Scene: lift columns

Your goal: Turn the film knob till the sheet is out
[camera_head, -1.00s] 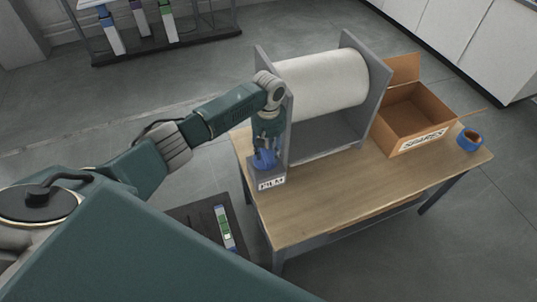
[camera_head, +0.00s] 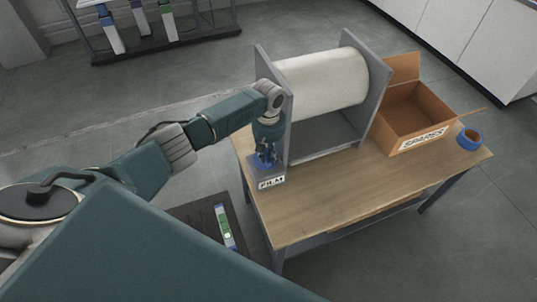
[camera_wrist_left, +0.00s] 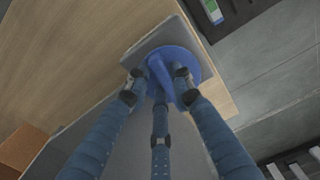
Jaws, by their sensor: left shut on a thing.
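The blue film knob (camera_head: 257,164) sits on a grey box labelled FILM at the left front of the roll stand. In the left wrist view the knob (camera_wrist_left: 190,58) shows as a round blue disc with a raised bar across it. My left gripper (camera_head: 266,158) points down over it, and its fingers (camera_wrist_left: 160,82) are closed on the raised bar. The white film roll (camera_head: 322,84) lies between two grey side plates. I see no loose sheet hanging from the roll. My right gripper is not in view.
An open cardboard box (camera_head: 421,115) labelled SPARES stands right of the roll stand, with a blue tape roll (camera_head: 469,139) by the table's right edge. The wooden table (camera_head: 345,195) is bare in front. A dark rack (camera_head: 165,44) stands at the back left.

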